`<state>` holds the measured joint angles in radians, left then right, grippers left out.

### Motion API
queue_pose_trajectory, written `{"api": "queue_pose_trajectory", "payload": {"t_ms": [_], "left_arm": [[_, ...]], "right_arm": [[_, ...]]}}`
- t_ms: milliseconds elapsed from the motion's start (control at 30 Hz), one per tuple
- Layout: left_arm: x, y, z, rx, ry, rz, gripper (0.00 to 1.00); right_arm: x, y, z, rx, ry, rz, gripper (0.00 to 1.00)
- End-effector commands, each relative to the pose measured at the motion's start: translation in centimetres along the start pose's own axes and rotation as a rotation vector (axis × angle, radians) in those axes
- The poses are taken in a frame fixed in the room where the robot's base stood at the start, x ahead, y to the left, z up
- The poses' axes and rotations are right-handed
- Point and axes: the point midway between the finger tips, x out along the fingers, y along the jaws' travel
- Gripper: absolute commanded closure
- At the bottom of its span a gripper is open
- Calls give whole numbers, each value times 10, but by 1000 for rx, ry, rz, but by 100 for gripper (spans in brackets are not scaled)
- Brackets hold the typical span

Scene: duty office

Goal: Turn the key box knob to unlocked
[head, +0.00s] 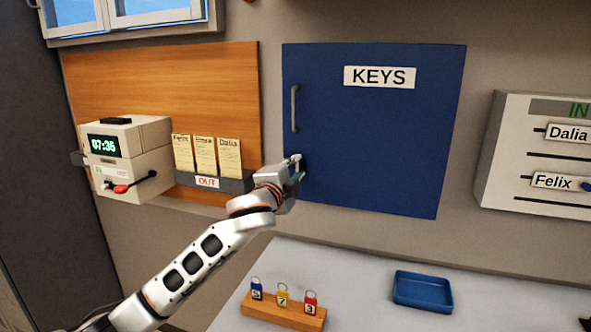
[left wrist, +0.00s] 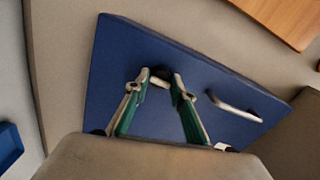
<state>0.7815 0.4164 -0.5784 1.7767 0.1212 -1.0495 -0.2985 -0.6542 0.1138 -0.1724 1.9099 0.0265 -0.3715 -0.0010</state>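The blue key box (head: 375,130) hangs on the wall with a KEYS label and a handle (head: 294,108) at its left edge. My left gripper (head: 298,168) is at the box's lower left corner and hides the knob in the head view. In the left wrist view the small dark knob (left wrist: 162,74), with a pale bar, shows on the blue door between my left fingertips (left wrist: 162,80). The fingers stand apart on either side of it; whether they touch it is unclear. The knob's marking is too small to read. My right gripper is not in view.
Left of the box are a time clock (head: 125,160) and an OUT card rack (head: 215,182). An in/out name board (head: 540,195) hangs on the right. Below, the table (head: 360,290) holds a wooden block (head: 283,311) with padlock-like tags and a blue tray (head: 422,292).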

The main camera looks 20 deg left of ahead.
Motion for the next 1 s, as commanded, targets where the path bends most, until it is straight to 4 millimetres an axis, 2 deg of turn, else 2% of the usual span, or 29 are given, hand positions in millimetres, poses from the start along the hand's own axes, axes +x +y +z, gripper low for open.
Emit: {"api": "queue_pose_trajectory", "payload": {"t_ms": [67, 367, 533, 667, 1000], "left_arm": [[0, 0, 0, 1, 0, 0, 60], [0, 0, 0, 0, 0, 0, 60], [-8, 0, 0, -1, 0, 0, 60], [-27, 1, 0, -1, 1, 0, 60], [-92, 0, 0, -1, 2, 0, 60]], "right_arm": [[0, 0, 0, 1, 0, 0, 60], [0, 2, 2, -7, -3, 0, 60], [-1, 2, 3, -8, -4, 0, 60], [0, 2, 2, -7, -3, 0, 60], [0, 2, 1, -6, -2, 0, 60]]}}
